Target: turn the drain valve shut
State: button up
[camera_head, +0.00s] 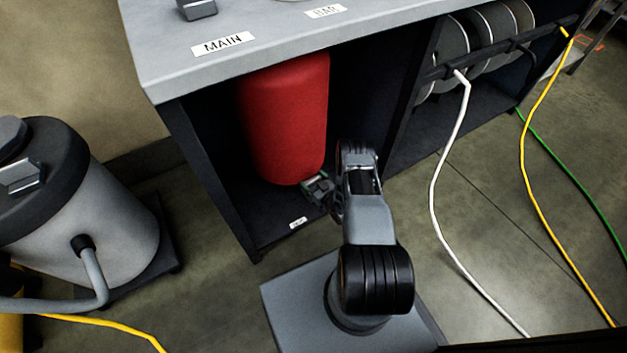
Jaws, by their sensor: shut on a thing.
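A red tank (288,120) stands upright in the open bay under the grey bench. My gripper (318,186) is at the tank's lower right edge, low in the bay. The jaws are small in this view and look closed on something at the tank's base. The drain valve itself cannot be made out, as the gripper covers that spot. How far the valve is turned does not show. A small white label (298,223) lies on the bay floor's front edge, below the gripper.
The grey benchtop (180,62) with a "MAIN" label (222,44) overhangs the bay. A dark divider is right of my arm, with hose reels (482,38) beyond. White (434,190) and yellow (524,150) hoses trail on the floor. A grey vacuum (95,220) stands left.

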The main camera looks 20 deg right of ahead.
jog(key=shift+m+h, duration=0.6)
jog(key=shift+h, duration=0.3)
jog(key=o, duration=0.7)
jog(key=shift+o, duration=0.2)
jog(key=shift+s, duration=0.1)
